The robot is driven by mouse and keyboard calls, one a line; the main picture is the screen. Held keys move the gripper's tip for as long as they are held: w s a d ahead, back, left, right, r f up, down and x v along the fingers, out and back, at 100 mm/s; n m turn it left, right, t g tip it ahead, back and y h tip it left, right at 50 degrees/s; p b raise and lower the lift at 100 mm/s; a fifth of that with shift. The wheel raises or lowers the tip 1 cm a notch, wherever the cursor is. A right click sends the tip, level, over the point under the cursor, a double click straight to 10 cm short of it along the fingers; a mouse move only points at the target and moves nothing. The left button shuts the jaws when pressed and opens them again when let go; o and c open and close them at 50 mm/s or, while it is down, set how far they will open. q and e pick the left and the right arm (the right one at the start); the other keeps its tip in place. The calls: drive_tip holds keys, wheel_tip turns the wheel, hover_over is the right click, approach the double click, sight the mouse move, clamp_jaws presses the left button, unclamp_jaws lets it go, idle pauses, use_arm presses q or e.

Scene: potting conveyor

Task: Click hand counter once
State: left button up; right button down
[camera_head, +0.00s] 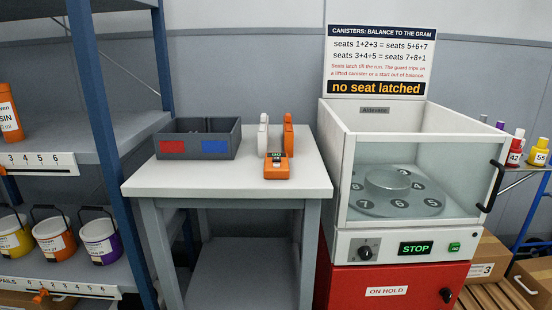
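A small orange device (277,170) with a dark display on top sits on the light grey table (190,178), near its front right part; it looks like the hand counter. The digits on its display are too small to read. A white upright piece (263,134) and an orange upright piece (288,135) stand just behind it. I cannot tell whether they touch it. Neither of my grippers shows in the head view.
A grey bin (199,153) with red and blue labels stands at the table's back left. Left is a blue-framed shelf (90,130) with buckets. Right is a glass-fronted cabinet (405,140) on a red base. The table's front is clear.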

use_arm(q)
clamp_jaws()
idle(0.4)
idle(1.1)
